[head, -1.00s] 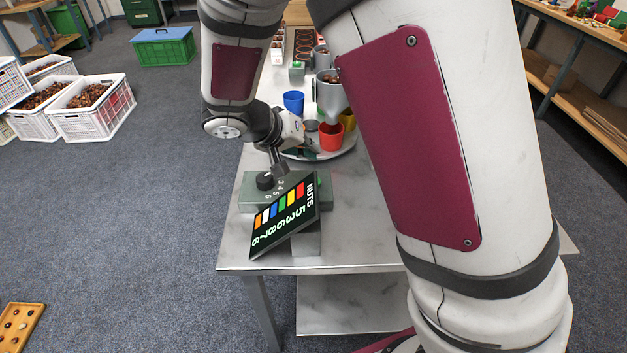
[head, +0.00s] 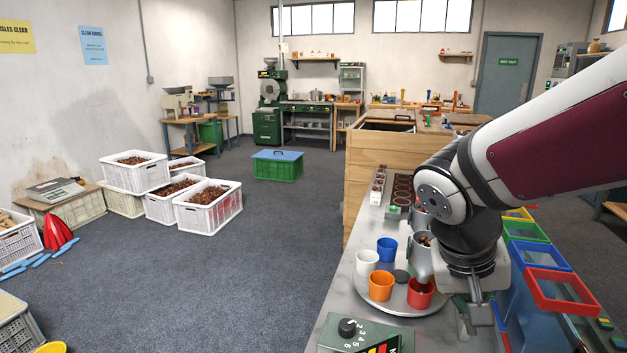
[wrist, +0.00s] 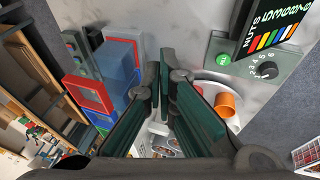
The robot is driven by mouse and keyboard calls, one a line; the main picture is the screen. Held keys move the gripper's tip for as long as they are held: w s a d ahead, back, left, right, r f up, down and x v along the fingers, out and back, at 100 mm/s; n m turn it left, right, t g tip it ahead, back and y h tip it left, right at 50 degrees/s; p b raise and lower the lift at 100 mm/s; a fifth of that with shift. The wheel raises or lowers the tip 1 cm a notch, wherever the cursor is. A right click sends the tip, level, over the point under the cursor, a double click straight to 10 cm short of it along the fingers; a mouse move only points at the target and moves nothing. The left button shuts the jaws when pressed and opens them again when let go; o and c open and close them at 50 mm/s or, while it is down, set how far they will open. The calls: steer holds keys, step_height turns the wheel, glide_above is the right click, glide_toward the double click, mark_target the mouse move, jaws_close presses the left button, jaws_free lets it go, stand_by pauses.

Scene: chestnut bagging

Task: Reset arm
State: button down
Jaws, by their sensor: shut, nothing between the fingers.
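My gripper (head: 480,312) hangs fingers-down at the right side of the marble table (head: 345,300) in the head view, right of the round tray. In the wrist view my gripper (wrist: 164,75) has its green-padded fingers drawn together at the tips with nothing between them. The arm comes in from the right edge and covers part of the table. The control box with a numbered dial (head: 347,328) sits at the table's near end; it also shows in the wrist view with its NUTS sign (wrist: 275,30).
The round tray holds red (head: 420,293), orange (head: 381,286), white (head: 367,262) and blue (head: 387,248) cups. Coloured open-framed bins (head: 562,292) line the right side, close to my gripper.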

steer(key=s+a+r+n+t+y+p, duration=0.1)
steer(key=s+a+r+y+p, duration=0.1)
steer(key=s+r, duration=0.2)
steer(key=s+a+r+n+t+y+p, duration=0.1)
steer(key=s+r, duration=0.4)
steer(key=s, duration=0.6)
steer(key=shift+s+a+n+y+p, duration=0.25)
steer(key=shift+a+n+y+p, duration=0.1)
steer(key=shift+n+y+p, duration=0.4)
stand_by(0.5)
